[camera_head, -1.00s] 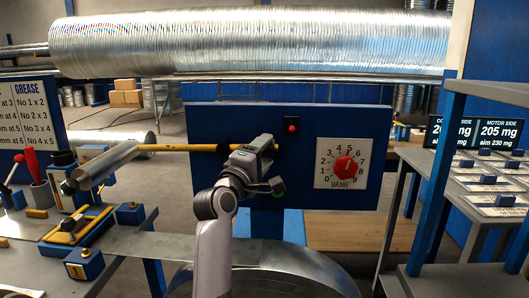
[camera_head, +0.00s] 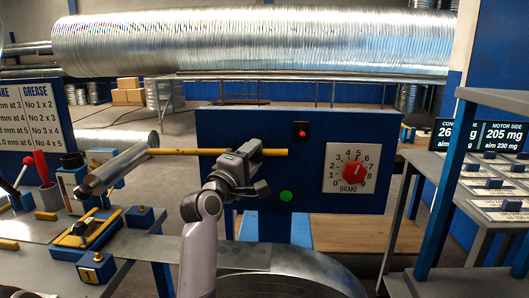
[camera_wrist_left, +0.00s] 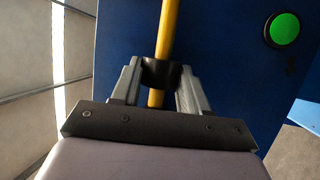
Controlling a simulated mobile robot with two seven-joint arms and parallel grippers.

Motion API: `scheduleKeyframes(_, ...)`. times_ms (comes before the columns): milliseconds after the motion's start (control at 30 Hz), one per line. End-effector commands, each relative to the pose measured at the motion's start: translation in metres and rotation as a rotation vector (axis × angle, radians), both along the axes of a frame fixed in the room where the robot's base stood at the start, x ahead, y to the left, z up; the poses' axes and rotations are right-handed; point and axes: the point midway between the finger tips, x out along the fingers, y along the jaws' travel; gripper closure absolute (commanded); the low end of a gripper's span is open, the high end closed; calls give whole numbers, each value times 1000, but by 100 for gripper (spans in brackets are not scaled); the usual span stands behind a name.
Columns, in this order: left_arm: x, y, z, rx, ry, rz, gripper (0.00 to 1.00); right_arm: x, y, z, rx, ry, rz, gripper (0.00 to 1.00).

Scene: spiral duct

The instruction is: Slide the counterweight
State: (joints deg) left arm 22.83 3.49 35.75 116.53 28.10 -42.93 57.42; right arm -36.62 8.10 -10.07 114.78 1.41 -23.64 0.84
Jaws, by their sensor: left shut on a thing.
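A yellow rod (camera_head: 188,152) runs roughly level in front of the blue panel, with a silver cylinder (camera_head: 118,166) at its left end. My left gripper (camera_head: 250,154) is at the rod, towards its right end, and a short bare piece of rod sticks out beyond it. In the left wrist view a black collar (camera_wrist_left: 160,74), seemingly the counterweight, sits around the rod (camera_wrist_left: 167,30). The left gripper (camera_wrist_left: 160,80) is shut on this collar. In the head view the gripper hides the collar. My right gripper is out of view.
The blue panel (camera_head: 225,125) behind carries a red button (camera_head: 301,130), a green button (camera_head: 286,196) and a red brake dial (camera_head: 351,172). A workbench with tools and a grease chart (camera_head: 30,115) stands left. A shelf with a readout board (camera_head: 497,136) stands right. A large spiral duct (camera_head: 250,42) lies behind.

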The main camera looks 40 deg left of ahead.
Motion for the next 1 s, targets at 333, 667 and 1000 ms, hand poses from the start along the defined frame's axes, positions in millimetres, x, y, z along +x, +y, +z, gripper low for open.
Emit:
scheduleKeyframes(333,-9,11,-4,3,10,4,100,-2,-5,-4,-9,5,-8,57)
scheduleKeyframes(667,-9,11,-2,1,5,3,46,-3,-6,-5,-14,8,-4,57)
scheduleKeyframes(1000,-31,4,-7,1,4,3,46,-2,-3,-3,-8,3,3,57)
